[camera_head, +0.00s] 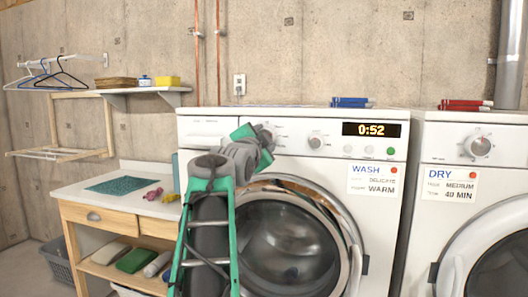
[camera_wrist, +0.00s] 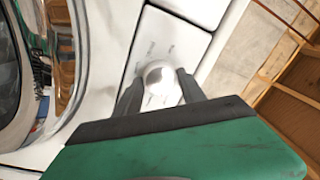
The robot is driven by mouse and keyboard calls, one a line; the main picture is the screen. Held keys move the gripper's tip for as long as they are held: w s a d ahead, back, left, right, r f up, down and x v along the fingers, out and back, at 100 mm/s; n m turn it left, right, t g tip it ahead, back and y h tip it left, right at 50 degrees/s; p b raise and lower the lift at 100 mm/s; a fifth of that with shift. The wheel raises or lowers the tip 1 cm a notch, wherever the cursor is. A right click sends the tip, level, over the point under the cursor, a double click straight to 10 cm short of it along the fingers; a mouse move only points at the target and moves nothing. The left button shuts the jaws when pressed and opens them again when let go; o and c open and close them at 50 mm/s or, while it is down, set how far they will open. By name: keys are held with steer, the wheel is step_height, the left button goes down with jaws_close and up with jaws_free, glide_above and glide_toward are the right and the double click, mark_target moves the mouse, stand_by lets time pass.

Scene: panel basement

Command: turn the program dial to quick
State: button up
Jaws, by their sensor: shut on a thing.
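The white washer (camera_head: 190,140) stands in the middle, with a display (camera_head: 370,130) reading 0:52. A card (camera_head: 374,180) on it reads WASH, with smaller lines that look like DELICATE and WARM. In the wrist view, my gripper (camera_wrist: 158,84) has its two dark fingers on either side of a round pale dial (camera_wrist: 160,76), shut on it. Faint marks ring the dial; I cannot read them or the pointer. In the head view, my gripper (camera_head: 267,138) is at the washer's panel and largely hides this dial. A smaller knob (camera_head: 315,140) shows just right of it.
The round washer door (camera_head: 290,245) is shut below the panel. A dryer (camera_head: 430,150) with its own dial (camera_head: 477,146) stands at the right. A side table (camera_head: 75,190) with a cloth and small items is at the left. Books (camera_head: 352,103) lie on the washer.

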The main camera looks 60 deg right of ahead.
steer(key=m+g+b, duration=0.1)
steer(key=m+b, duration=0.3)
steer(key=m, duration=0.7)
steer(key=m+g+b, duration=0.1)
steer(key=m+b, duration=0.3)
steer(key=m, duration=0.8)
steer(key=shift+w+r+m+b, duration=0.1)
steer(key=shift+w+m+b, duration=0.1)
steer(key=shift+m+b, duration=0.15)
steer(key=o, duration=1.4)
steer(key=shift+c, duration=0.2)
steer(key=shift+a, duration=0.1)
steer(key=a+b, duration=0.1)
steer(key=a, duration=0.6)
steer(key=shift+s+a+b, duration=0.3)
steer(key=shift+a+b, duration=0.05)
